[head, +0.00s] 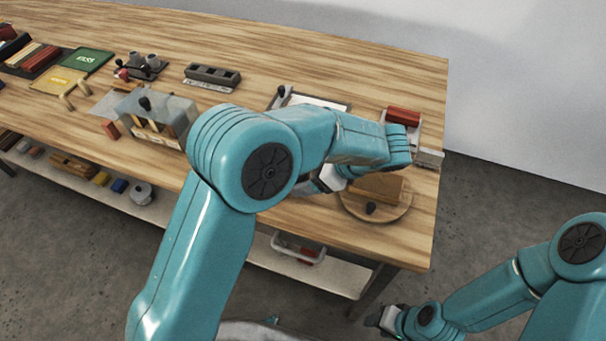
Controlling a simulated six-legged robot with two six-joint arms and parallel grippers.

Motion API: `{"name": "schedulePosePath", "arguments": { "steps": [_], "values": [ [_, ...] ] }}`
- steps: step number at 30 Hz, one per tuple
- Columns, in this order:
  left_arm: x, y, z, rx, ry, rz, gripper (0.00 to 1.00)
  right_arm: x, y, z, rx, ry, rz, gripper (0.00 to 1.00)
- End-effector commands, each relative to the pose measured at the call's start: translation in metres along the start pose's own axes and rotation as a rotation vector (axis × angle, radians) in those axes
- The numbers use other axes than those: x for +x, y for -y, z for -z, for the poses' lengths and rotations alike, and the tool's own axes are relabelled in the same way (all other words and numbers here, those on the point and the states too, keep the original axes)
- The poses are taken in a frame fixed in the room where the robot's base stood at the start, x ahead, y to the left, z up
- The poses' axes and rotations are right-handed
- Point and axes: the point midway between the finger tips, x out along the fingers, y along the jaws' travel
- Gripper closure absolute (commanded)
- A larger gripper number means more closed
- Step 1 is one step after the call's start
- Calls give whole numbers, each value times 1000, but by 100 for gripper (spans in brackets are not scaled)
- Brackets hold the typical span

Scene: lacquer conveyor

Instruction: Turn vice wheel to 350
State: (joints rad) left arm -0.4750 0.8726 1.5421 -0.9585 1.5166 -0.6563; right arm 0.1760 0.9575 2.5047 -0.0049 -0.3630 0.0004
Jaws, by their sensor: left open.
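I cannot pick out a wheel marked as the vice wheel for sure. A round wooden disc (403,211) with a brown block (378,187) and a black knob (370,208) sits near the table's front right. A grey box-like device (180,109) with a black knob on top stands left of my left arm. My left gripper (322,184) is open, partly hidden under my forearm, just left of the disc; I see no contact with the disc. My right gripper (380,318) is low at the bottom, off the table, its jaws too small to read.
The wooden table (330,45) has bare room at the back. A red block (403,115) lies in a holder at the right edge. A dark slotted block (212,74), a green board (87,59) and a dark tray (37,57) stand left. A white bin (298,248) is on the lower shelf.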

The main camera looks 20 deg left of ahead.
Motion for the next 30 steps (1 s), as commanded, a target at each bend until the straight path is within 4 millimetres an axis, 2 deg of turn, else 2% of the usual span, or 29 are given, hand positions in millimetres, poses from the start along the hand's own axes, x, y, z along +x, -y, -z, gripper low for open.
{"name": "schedulePosePath", "arguments": {
  "steps": [2, 7, 8, 13, 17, 24, 30],
  "values": [
    [-1, 0, 0, 1, 0, 0, 27, 0, 0, 0, 0, 0, 0, 57],
    [-1, 0, 0, 1, 0, 0, 79, 0, 0, 0, 0, 0, 0, 57],
    [-1, 0, 0, 1, 0, 0, 83, 0, 0, 0, 0, 0, 0, 57],
    [1, -1, -3, 4, 0, -6, 83, -3, 1, 0, 0, 0, 0, 57],
    [-1, -1, -4, 25, 1, -28, 82, -13, 4, 0, 0, 0, 0, 57],
    [-3, 2, -7, 121, 1, -126, 82, -46, 17, -1, 0, 0, 0, 57],
    [-1, 4, -4, 227, 0, -231, 82, -67, 24, -1, 0, 0, 0, 57]
  ]
}}
